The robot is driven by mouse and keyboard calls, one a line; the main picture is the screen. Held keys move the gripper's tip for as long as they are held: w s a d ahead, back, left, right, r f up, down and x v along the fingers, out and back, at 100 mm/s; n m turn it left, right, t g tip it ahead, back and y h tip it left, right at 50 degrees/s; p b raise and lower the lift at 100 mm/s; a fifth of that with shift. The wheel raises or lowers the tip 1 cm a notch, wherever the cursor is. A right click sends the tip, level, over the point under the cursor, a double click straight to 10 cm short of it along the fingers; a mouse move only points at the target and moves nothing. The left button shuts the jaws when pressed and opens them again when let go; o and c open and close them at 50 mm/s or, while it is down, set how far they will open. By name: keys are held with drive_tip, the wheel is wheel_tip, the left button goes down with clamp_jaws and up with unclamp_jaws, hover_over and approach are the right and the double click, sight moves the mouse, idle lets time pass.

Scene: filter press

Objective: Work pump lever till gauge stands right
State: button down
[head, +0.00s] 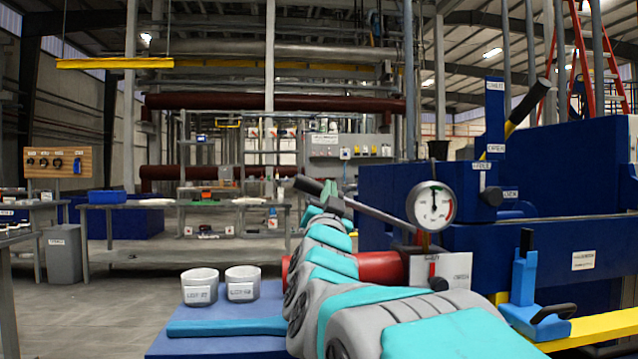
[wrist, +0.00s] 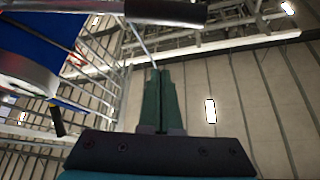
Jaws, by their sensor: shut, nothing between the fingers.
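The pump lever (head: 362,212) slants up to the left from the pump, with its black grip at the upper left end. The red pump cylinder (head: 380,268) lies partly behind my arm. The round gauge (head: 432,205) stands above it; its dark needle points almost straight up, and coloured marks show at the dial's right. My gripper (head: 329,189) is close to the grip end of the lever. In the wrist view my gripper's green fingers (wrist: 158,75) are shut and empty. The black grip (wrist: 165,11) crosses beyond their tips; I cannot tell whether they touch.
Two white cups (head: 199,287) (head: 242,283) stand on a blue stand (head: 215,344) left of my arm. A large blue machine (head: 580,190) fills the right side. A blue handle (head: 524,280) and a yellow rail (head: 600,327) are at lower right. Open floor lies at left.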

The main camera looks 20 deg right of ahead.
drive_tip(key=p+x, duration=0.2)
drive_tip(key=x, duration=0.8)
drive_tip(key=f, duration=0.1)
drive_tip(key=a+f, duration=0.1)
drive_tip(key=w+f, duration=0.1)
drive_tip(key=shift+w+a+f, duration=0.1)
drive_tip(key=shift+a+f, duration=0.05)
drive_tip(key=shift+f, duration=0.2)
drive_tip(key=f+n+b, duration=0.1)
drive_tip(key=f, duration=0.1)
drive_tip(key=a+f+y+b, duration=0.1)
drive_tip(key=f+b, duration=0.1)
drive_tip(key=f, duration=0.1)
drive_tip(key=a+f+n+t+b, duration=0.1)
drive_tip(key=f+b, duration=0.1)
drive_tip(key=shift+w+a+f+n, duration=0.25)
drive_tip(key=shift+w+n, duration=0.05)
drive_tip(key=shift+w, duration=0.05)
drive_tip(key=shift+r, duration=0.15)
